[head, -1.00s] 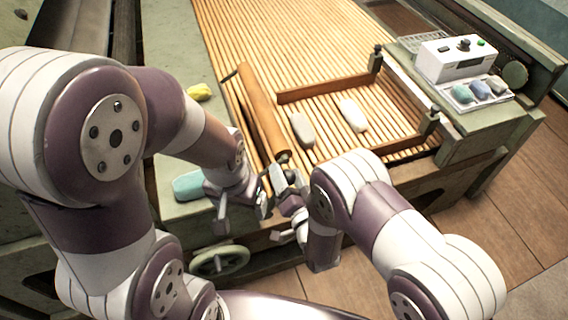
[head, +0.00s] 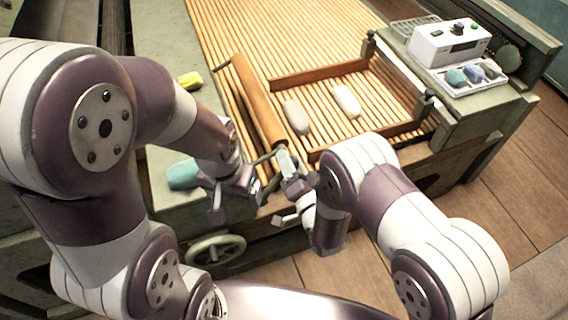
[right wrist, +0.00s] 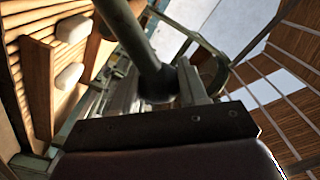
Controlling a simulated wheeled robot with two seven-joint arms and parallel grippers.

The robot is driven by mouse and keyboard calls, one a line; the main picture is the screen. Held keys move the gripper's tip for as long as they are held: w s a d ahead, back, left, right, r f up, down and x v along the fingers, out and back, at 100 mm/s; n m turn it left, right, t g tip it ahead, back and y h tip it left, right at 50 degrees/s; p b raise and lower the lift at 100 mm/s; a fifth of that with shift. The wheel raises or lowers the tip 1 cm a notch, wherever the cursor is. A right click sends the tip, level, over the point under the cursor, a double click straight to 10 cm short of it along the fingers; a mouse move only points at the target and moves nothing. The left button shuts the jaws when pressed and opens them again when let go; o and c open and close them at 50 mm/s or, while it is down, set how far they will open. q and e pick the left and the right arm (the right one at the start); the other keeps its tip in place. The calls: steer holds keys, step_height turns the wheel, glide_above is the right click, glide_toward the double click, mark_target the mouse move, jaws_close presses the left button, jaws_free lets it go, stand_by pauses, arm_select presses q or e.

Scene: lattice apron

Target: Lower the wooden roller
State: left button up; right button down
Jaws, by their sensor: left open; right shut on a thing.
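The wooden roller (head: 258,100) is a long brown cylinder lying along the left part of the slatted apron (head: 300,35), its near end by my grippers in the head view. My right gripper (head: 287,163) is at this near end. In the right wrist view its jaws (right wrist: 160,90) close around the dark end of a grey-green rod (right wrist: 138,35); whether this rod joins the roller is unclear. My left gripper (head: 257,184) is open, just left of my right gripper and below the roller's near end.
Two pale oblong pieces (head: 297,117) (head: 346,100) lie inside a wooden frame (head: 325,80) right of the roller. A white control box (head: 448,45) stands at the right. A yellow piece (head: 190,81) and a teal piece (head: 184,176) lie on the left ledge. A handwheel (head: 215,250) is below.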

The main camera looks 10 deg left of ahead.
steer(key=w+d+f+m+b, duration=0.3)
steer(key=d+f+m+b, duration=0.2)
steer(key=f+m, duration=0.3)
steer(key=shift+w+f+b, duration=0.15)
steer(key=shift+f+b, duration=0.1)
steer(key=shift+b, duration=0.25)
steer(key=c, duration=0.7)
jaws_free()
steer(key=shift+f, duration=0.1)
steer(key=p+v, duration=0.1)
steer(key=v, duration=1.1)
steer(key=shift+s+d+p, duration=0.2)
steer(key=shift+s+p, duration=0.05)
steer(key=shift+p, duration=0.15)
